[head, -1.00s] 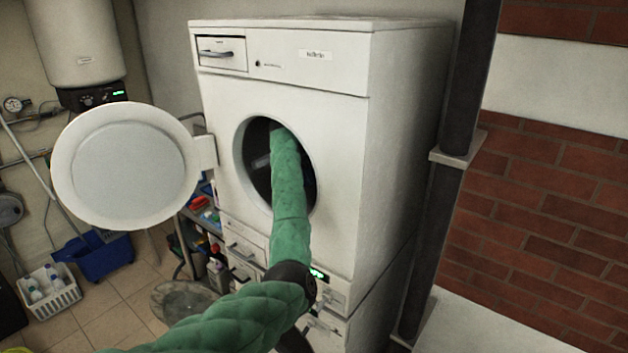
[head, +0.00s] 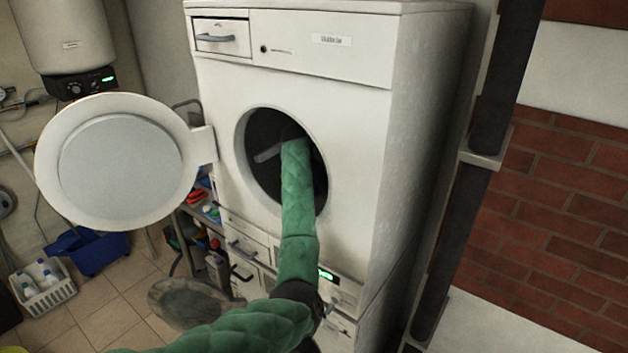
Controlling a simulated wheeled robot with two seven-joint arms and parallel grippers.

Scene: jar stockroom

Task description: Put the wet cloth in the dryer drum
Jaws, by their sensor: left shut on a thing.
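The white dryer (head: 300,95) stands in front of me with its round door (head: 120,165) swung open to the left. Its dark drum (head: 262,135) is open, and a pale bar shows inside. My left arm, in a green quilted sleeve, reaches through the opening into the drum. My left gripper (head: 291,134) is at the sleeve's far end, dark against the drum and mostly hidden, shut on what I take to be the wet cloth. The cloth itself cannot be made out. My right gripper is not in view.
A dark vertical pipe (head: 458,230) and a brick wall (head: 550,210) stand to the right. A white basket (head: 45,290), a blue bucket (head: 95,250) and a round stool (head: 185,300) are at the lower left.

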